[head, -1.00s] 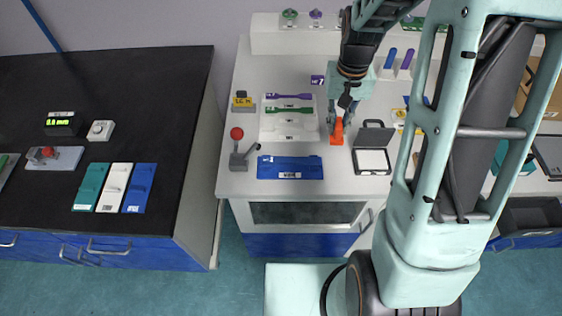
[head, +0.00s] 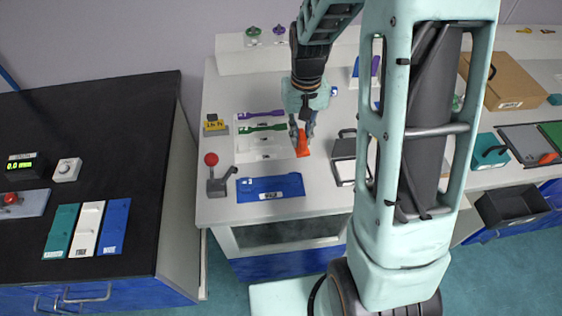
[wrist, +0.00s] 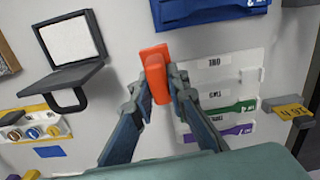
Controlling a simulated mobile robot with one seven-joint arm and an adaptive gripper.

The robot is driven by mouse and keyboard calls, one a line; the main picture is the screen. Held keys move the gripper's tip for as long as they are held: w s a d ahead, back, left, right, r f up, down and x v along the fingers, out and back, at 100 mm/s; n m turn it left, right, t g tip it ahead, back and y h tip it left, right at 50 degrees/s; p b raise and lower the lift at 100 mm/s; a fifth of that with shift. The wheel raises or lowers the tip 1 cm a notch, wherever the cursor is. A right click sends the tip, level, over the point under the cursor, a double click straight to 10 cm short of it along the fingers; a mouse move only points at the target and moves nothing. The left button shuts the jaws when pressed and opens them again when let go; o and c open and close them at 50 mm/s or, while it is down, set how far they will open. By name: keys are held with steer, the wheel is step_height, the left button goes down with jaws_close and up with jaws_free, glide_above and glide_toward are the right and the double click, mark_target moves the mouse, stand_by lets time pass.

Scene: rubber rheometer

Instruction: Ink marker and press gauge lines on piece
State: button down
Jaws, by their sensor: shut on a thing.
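My gripper (head: 302,130) is shut on an orange marker (head: 302,145), which also shows between the fingertips in the wrist view (wrist: 155,72). The marker is over the table between the white rack and the ink pad; I cannot tell whether it touches the table. The ink pad (head: 344,170) is a dark case with its lid open and a pale pad. The white rack (head: 258,153) holds a purple dumbbell-shaped piece (head: 262,114) and a green one (head: 262,127); both show in the wrist view, the green (wrist: 232,109) above the purple (wrist: 222,134).
A blue tray (head: 270,188) lies in front of the rack. A lever with a red knob (head: 211,160) and a yellow-labelled block (head: 214,125) stand left of it. A cardboard box (head: 505,80) is at the right. A dark bench (head: 110,120) stands at the left.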

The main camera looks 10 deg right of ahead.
steer(key=s+a+r+n+p, duration=0.1)
steer(key=s+a+r+n, duration=0.15)
steer(key=a+n, duration=0.35)
steer(key=r+n+p, duration=0.2)
steer(key=n, duration=0.9)
glide_above(268, 181)
steer(key=shift+f, duration=0.2)
steer(key=shift+f+b, duration=2.3)
steer(key=shift+f, duration=0.7)
steer(key=shift+f+b, duration=0.3)
steer(key=shift+f, duration=0.3)
step_height(268, 181, up, 7)
steer(key=p, duration=0.6)
